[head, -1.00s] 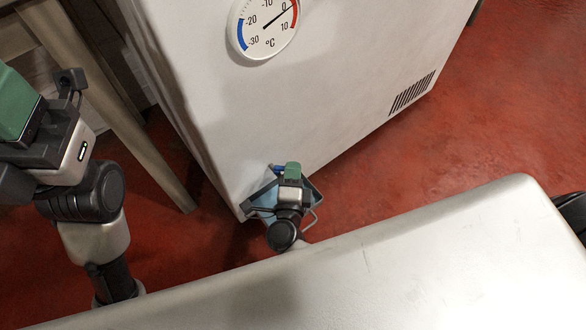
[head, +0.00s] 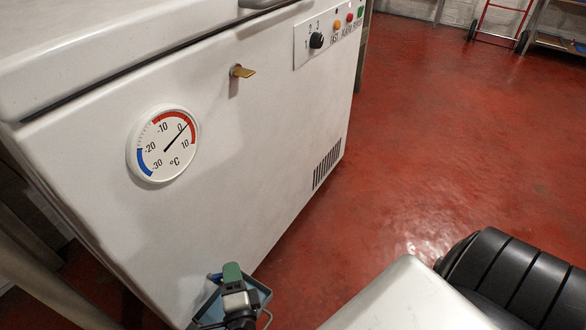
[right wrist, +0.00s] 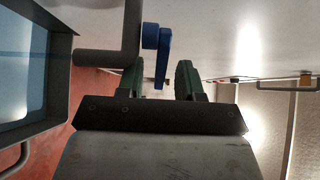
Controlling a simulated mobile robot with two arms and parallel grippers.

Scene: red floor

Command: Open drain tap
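The drain tap is a blue lever (right wrist: 162,52) on a grey elbow pipe (right wrist: 118,56), low on the white chest freezer (head: 235,155). A bit of its blue (head: 214,277) shows in the head view beside my right gripper (head: 232,270). In the right wrist view my right gripper (right wrist: 160,82) has its two green fingers apart, with the lever's blue end between them. I cannot tell whether a finger touches it. A grey-rimmed tray (head: 264,292) with a light blue inside is beneath the gripper; it also shows in the right wrist view (right wrist: 62,75). My left gripper is out of view.
The freezer front carries a round thermometer (head: 163,145), a brass key (head: 242,71) and a knob panel (head: 317,40). Red floor (head: 450,130) is open to the right. A red hand truck (head: 497,22) and a shelf stand far back.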

